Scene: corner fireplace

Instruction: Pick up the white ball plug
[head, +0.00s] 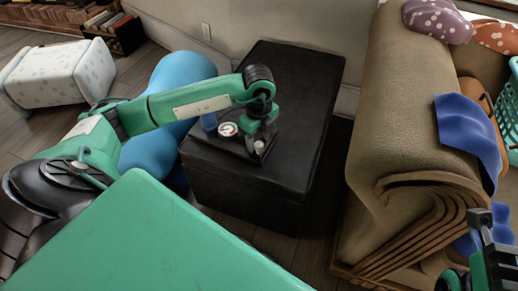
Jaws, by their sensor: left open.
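My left gripper (260,150) points down at the top of a black box-shaped ottoman (290,85), near its front edge. Its jaws are open. A tiny whitish spot (259,145) shows at the fingertips; it may be the white ball plug, but it is too small and too covered by the gripper to be sure. My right gripper (484,240) shows only in part at the lower right corner, away from the ottoman, and its jaws cannot be made out.
A round gauge-like disc (228,129) and a small blue object (208,121) are on the ottoman beside the gripper. A brown sofa (400,95) with a blue cloth (468,130) stands right. The ottoman's back half is clear.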

